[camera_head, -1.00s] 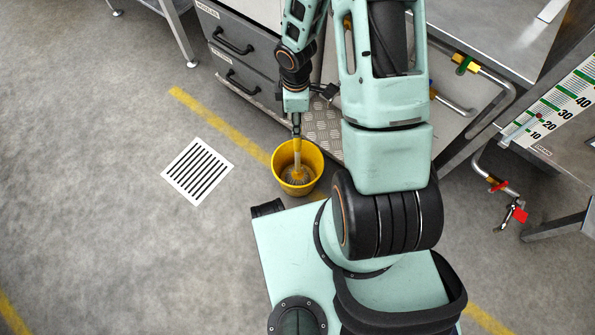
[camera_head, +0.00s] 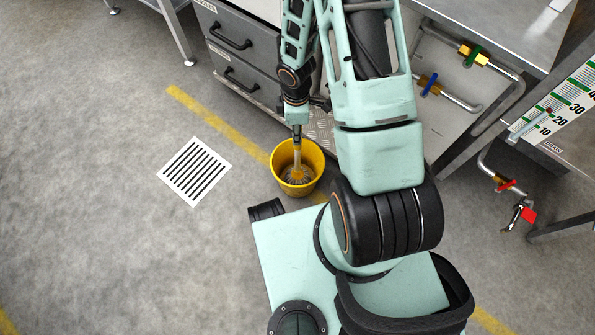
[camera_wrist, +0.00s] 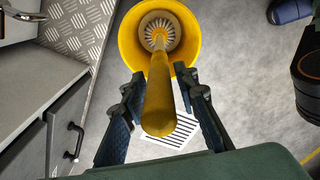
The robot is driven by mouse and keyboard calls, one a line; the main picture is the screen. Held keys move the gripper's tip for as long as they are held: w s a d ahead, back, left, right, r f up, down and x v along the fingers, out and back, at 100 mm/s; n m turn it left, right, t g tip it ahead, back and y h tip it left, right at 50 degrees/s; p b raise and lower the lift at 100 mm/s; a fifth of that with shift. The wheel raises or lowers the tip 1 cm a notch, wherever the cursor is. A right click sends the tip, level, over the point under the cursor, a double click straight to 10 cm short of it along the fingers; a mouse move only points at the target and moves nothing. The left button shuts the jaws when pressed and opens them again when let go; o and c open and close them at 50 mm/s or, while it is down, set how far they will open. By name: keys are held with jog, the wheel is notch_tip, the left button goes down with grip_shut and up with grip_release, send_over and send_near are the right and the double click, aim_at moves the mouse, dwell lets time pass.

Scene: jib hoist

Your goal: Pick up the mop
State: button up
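The mop (camera_head: 297,160) stands head-down in a yellow bucket (camera_head: 276,162) on the floor. In the wrist view its yellow handle (camera_wrist: 159,95) points up toward the camera, and its pale bristle head (camera_wrist: 160,28) is inside the bucket (camera_wrist: 128,45). My gripper (camera_head: 297,132) is above the bucket at the top of the handle. In the wrist view my gripper (camera_wrist: 160,100) is open, with one dark finger on each side of the handle and a visible gap on both sides. In the head view my arm hides the handle's top end.
Grey drawers (camera_head: 238,60) and a tread-plate surface (camera_wrist: 75,32) stand close behind the bucket. A striped floor grate (camera_head: 194,171) lies to the left. Pipes with valves (camera_head: 473,55) and a steel table are at the right. The floor at left is open.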

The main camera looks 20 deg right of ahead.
grip_shut()
jog(key=shift+r, duration=0.15)
